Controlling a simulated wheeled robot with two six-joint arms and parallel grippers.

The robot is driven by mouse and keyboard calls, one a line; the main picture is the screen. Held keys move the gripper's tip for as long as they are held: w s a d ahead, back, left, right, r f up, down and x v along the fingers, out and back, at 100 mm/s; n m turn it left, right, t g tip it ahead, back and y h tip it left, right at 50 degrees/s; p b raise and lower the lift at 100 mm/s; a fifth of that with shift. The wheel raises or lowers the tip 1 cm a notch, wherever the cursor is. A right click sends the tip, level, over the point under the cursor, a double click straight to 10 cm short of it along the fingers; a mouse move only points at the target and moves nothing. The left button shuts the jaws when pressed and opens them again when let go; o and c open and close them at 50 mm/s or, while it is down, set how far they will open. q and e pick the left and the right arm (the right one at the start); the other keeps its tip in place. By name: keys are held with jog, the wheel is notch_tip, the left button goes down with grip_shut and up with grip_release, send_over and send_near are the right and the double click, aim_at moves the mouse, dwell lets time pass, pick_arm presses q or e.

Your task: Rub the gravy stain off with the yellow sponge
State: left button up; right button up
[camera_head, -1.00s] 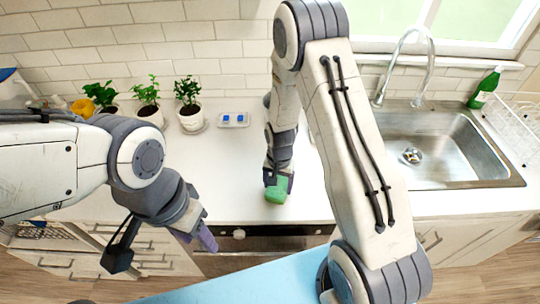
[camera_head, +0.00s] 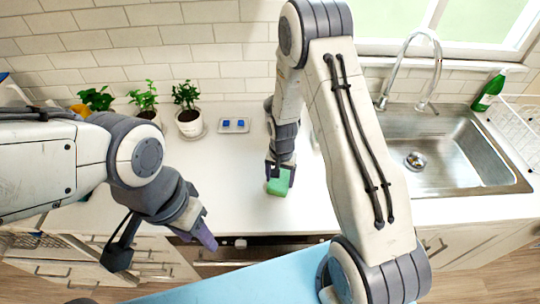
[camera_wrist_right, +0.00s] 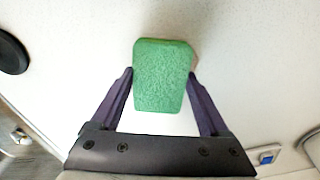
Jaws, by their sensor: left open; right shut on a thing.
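My right gripper (camera_head: 279,178) is shut on a green sponge-like block (camera_wrist_right: 163,77), held between its two fingers in the right wrist view. The block (camera_head: 277,187) is close over or on the white counter (camera_head: 232,180) near its front edge; I cannot tell if it touches. No yellow sponge shows clearly. A faint brownish edge by the block's upper right could be stain or shadow; no gravy stain is clear. My left gripper (camera_head: 205,237) is open and empty, in front of the counter at the left.
A small tray (camera_head: 233,125) with two blue items lies behind the block. Several potted plants (camera_head: 189,122) stand along the wall. A yellow object (camera_head: 79,110) is at far left. The sink (camera_head: 450,150) and a green bottle (camera_head: 488,90) are at right. Bare counter lies left of the block.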

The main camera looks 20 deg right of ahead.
jog(key=shift+w+d+r+p, duration=0.15)
jog(key=shift+w+r+p, duration=0.2)
jog(key=shift+w+p, duration=0.15)
notch_tip(320, 180, up, 3)
jog(key=shift+s+f+p, duration=0.15)
jog(key=shift+f+p, duration=0.05)
jog(key=shift+p, duration=0.35)
jog(key=shift+w+r+p, duration=0.2)
jog(key=shift+r+p, duration=0.4)
jog(key=shift+s+r+p, duration=0.15)
jog(key=shift+r+p, duration=0.4)
jog(key=shift+r, duration=0.25)
pick_arm(q)
jog(key=shift+w+r+p, duration=0.2)
jog(key=shift+r+p, duration=0.15)
jog(key=shift+r, duration=1.1)
jog(key=shift+w+r+p, duration=0.15)
jog(key=shift+r+p, duration=0.2)
jog(key=shift+r, duration=1.05)
pick_arm(e)
jog(key=shift+r, duration=0.9)
